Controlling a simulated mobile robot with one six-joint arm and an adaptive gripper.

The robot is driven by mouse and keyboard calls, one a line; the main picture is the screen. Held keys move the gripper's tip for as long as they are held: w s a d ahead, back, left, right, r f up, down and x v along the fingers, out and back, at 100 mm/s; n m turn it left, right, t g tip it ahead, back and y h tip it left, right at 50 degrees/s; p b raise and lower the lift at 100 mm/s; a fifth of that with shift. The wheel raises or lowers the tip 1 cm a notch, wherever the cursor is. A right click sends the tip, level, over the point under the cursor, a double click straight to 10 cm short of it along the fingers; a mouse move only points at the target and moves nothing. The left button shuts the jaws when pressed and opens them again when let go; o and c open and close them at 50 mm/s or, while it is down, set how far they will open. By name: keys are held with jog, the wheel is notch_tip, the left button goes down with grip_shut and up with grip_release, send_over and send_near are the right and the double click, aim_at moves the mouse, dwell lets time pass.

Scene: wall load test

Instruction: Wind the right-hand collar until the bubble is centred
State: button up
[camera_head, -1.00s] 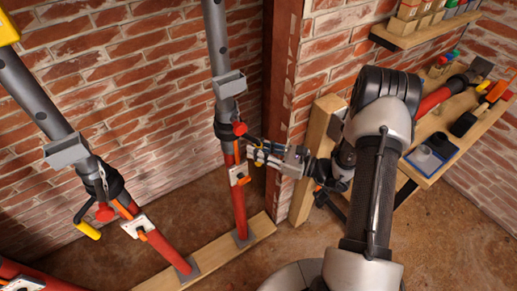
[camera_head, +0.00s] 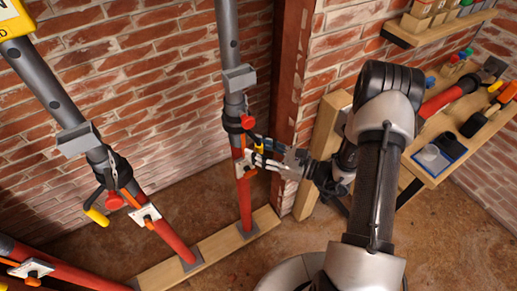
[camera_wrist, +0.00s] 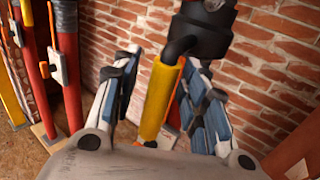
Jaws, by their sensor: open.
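The right-hand prop has a grey upper tube (camera_head: 231,45), a black collar (camera_head: 233,107) and a red lower tube (camera_head: 244,205). The collar also shows at the top of the wrist view (camera_wrist: 204,32), with a bent arm ending in a yellow handle (camera_wrist: 160,97). My gripper (camera_head: 256,151) is beside this collar. In the wrist view its fingers (camera_wrist: 160,100) are open on either side of the yellow handle; a grip is not evident. A white plate with an orange strip (camera_head: 243,163) sits on the red tube below the collar. No bubble can be made out.
Another prop (camera_head: 170,238) with a yellow handle (camera_head: 97,216) leans at left. Both stand on a timber sill (camera_head: 215,250). A workbench (camera_head: 440,160) with tools is at right.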

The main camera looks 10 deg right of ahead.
jog(key=v, duration=1.2)
jog(key=shift+s, duration=0.1)
jog(key=s+a+r+n+g+h, duration=0.3)
jog(key=s+a+r+n+g, duration=0.6)
jog(key=a+r+n+g, duration=0.4)
jog(key=s+d+r+n+t+h, duration=0.5)
jog(key=s+r+n+h, duration=0.3)
jog(key=n+h, duration=0.3)
jog(key=shift+s+d+n+t, duration=0.3)
jog(key=shift+s+n+t, duration=0.05)
jog(key=shift+n+t, duration=0.5)
